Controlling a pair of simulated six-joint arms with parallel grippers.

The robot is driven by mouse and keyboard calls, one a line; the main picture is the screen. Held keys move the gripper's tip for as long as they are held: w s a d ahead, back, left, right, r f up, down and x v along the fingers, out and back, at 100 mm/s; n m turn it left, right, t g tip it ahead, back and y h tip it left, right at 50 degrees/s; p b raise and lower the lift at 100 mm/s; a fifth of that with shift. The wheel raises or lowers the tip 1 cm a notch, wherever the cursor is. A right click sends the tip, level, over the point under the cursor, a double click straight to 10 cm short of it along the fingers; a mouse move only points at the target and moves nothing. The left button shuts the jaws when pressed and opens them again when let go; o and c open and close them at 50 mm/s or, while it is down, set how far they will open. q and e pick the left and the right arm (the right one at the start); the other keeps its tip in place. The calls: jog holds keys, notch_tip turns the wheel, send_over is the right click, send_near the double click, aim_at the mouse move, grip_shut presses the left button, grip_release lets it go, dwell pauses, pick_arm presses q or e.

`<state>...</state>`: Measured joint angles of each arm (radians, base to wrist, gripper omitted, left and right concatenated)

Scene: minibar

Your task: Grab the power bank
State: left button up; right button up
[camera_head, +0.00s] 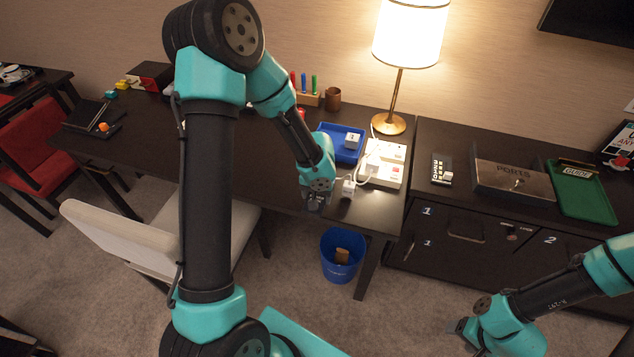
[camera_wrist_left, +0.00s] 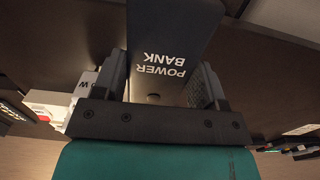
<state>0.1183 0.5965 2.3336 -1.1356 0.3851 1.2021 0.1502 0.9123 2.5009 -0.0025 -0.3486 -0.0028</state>
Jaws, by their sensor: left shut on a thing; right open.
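The power bank (camera_wrist_left: 165,25) is a dark grey block marked "POWER BANK" in white. In the left wrist view it sits between both fingers of my left gripper (camera_wrist_left: 160,82), which is shut on it. In the head view my left gripper (camera_head: 316,203) is at the front edge of the dark desk (camera_head: 250,160), left of a white plug (camera_head: 348,188). The power bank is mostly hidden there by the gripper, and I cannot tell whether it touches the desk. My right gripper (camera_head: 463,331) is open and empty, low at the bottom right.
A blue tray (camera_head: 326,128) holding a white adapter, a white power strip (camera_head: 387,152) with a cable, and a lit lamp (camera_head: 390,123) stand near the left gripper. A blue bin (camera_head: 338,272) is below.

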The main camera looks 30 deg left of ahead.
aim_at(318, 213)
pick_arm(q)
jog(key=s+d, duration=0.1)
jog(key=s, duration=0.1)
jog(key=s+d, duration=0.1)
jog(key=s, duration=0.1)
jog(key=s+d, duration=0.2)
jog(key=shift+s+r, duration=0.2)
jog(key=shift+r, duration=0.15)
jog(key=shift+a, duration=0.1)
